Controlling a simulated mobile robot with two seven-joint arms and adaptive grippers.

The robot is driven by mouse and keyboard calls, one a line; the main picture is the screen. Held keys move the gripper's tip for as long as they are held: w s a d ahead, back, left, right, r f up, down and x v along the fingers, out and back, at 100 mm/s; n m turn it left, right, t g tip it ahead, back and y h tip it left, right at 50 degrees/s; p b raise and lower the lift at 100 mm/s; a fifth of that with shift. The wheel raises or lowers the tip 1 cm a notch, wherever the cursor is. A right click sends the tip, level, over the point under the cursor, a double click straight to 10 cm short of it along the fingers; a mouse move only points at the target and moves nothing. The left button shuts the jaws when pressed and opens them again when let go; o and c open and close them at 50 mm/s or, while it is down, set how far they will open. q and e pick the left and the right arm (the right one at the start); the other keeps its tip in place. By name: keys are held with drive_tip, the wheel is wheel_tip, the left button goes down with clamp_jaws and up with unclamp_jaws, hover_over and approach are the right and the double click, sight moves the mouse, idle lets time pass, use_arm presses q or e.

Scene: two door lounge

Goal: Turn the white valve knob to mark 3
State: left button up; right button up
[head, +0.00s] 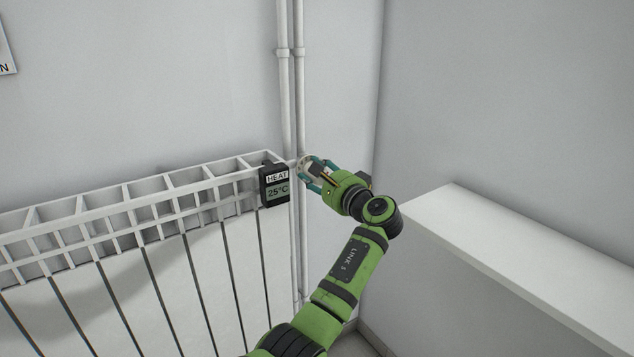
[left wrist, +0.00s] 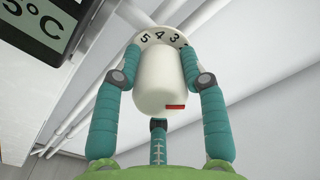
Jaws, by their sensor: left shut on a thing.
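The white valve knob (left wrist: 160,85) fills the middle of the left wrist view, with a short red mark low on its right side. Behind it a white dial ring (left wrist: 152,38) shows 5, 4 and 3 from left to right; the right finger hides the ring beyond 3. The red mark lies right of centre, roughly on the side of 3 and the hidden part; I cannot tell its exact reading. My left gripper (head: 306,169) is shut on the knob, teal fingers on both sides. In the head view the fingers mostly hide the knob. My right gripper is not in view.
A black HEAT display (head: 276,187) reading 25°C hangs at the right end of the white radiator (head: 130,205), close left of my gripper. Vertical white pipes (head: 291,90) run behind. A white ledge (head: 480,225) stands to the right.

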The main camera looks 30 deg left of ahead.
use_arm(q)
drive_tip(key=shift+a+f+n+b, duration=0.15)
drive_tip(key=shift+n+b, duration=0.55)
drive_tip(key=shift+n, duration=0.4)
drive_tip(key=shift+n+b, duration=0.75)
drive_tip(key=shift+n, duration=0.15)
drive_tip(key=shift+n+b, duration=0.75)
drive_tip(key=shift+n, duration=0.15)
drive_tip(key=shift+f+n+b, duration=0.1)
drive_tip(key=shift+n+b, duration=0.6)
drive_tip(key=shift+n, duration=0.2)
drive_tip(key=shift+n+b, duration=0.95)
drive_tip(key=shift+n, duration=0.25)
drive_tip(key=shift+n+b, duration=0.85)
drive_tip(key=shift+n, duration=0.55)
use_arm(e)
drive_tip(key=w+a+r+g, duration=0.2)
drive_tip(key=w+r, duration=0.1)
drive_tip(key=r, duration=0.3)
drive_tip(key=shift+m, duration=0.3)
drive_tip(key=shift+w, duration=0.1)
